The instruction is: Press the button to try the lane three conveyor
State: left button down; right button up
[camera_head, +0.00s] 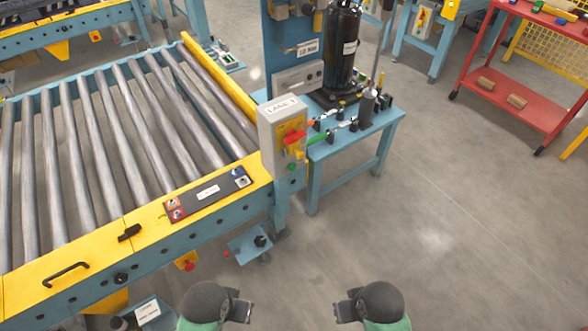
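A grey control box (281,137) labelled as a lane, apparently "LANE 3", stands on a post at the conveyor's near right corner. It has a red handle (292,136) on a yellow plate and a green round button (292,167) low on its face. The roller conveyor (218,199) has a dark panel (207,194) with small round buttons at both ends on its yellow rail. My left gripper (241,306) and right gripper (346,307) are at the bottom edge, over the floor and apart from the box. Their finger gaps are not clear.
A blue table (375,127) right of the box carries a black compressor (342,47) and small parts. A blue bracket (250,246) and a red knob (189,266) sit below the rail. A red cart (510,106) stands far right. The floor at centre right is clear.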

jog(key=shift+w+d, duration=0.1)
jog(key=shift+d, duration=0.05)
jog(key=shift+d+f, duration=0.1)
jog(key=shift+d, duration=0.05)
dwell(0.5)
jog(key=shift+a, duration=0.3)
